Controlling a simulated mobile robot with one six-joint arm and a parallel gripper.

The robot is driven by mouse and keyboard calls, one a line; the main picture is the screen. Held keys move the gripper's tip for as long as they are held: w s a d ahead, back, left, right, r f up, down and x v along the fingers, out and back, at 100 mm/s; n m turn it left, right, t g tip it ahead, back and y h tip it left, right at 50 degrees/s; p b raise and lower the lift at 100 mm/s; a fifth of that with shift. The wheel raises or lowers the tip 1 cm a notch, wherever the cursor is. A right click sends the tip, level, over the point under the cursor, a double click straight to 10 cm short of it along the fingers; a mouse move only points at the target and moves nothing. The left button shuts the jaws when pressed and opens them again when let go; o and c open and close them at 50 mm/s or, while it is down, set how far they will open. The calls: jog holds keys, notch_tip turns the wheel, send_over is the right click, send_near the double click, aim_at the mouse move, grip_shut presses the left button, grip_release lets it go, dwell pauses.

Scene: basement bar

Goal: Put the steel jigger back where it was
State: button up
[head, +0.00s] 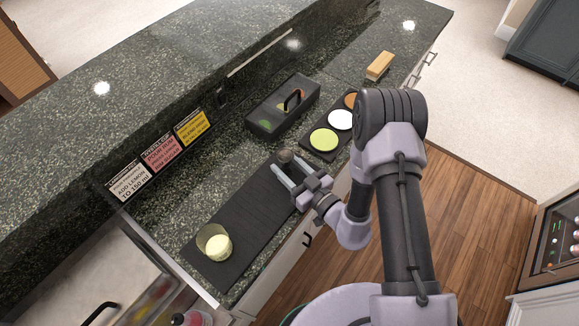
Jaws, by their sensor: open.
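The steel jigger appears to be the small dark grey cup (285,156) at the far right end of the black bar mat (248,208); it is small and its details are hard to make out. My gripper (287,167) is low over that end of the mat, its fingers open and pointing toward the cup. The fingertips are close to the cup, and I cannot tell whether they touch it. The gripper hides part of the mat's right edge.
A glass with pale yellow contents (214,242) stands at the mat's near left. Recipe cards (160,153) stand along the raised counter.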

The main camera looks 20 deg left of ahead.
jog(key=f+p+v, duration=0.1)
jog(key=v, duration=1.1)
jog(key=s+a+r+n+g+y, duration=0.1)
jog(key=a+r+n+g+y, duration=0.1)
jog(key=r+n+g, duration=0.35)
jog(key=s+a+r+n+g+y, duration=0.1)
jog(key=a+r+n+g+y, duration=0.1)
jog(key=r+n, duration=0.7)
jog(key=s+d+r+n+g+h, duration=0.2)
jog(key=s+r+n+g+h, duration=0.3)
jog(key=n, duration=0.7)
jog(key=s+d+r+n+g+h, duration=0.1)
jog(key=s+d+r+n+h, duration=0.15)
jog(key=s+n, duration=0.7)
jog(key=w+d+r+n+t+h, duration=0.3)
jog(key=d+n, duration=0.3)
jog(key=n, duration=0.4)
jog(key=w+d+r+n+t+h, duration=0.3)
jog(key=d+r+n+t+h, duration=0.2)
jog(key=n, duration=0.6)
jog(key=shift+d+t+h, duration=0.35)
jog(key=shift+d+t, duration=0.3)
jog(key=shift+d, duration=0.1)
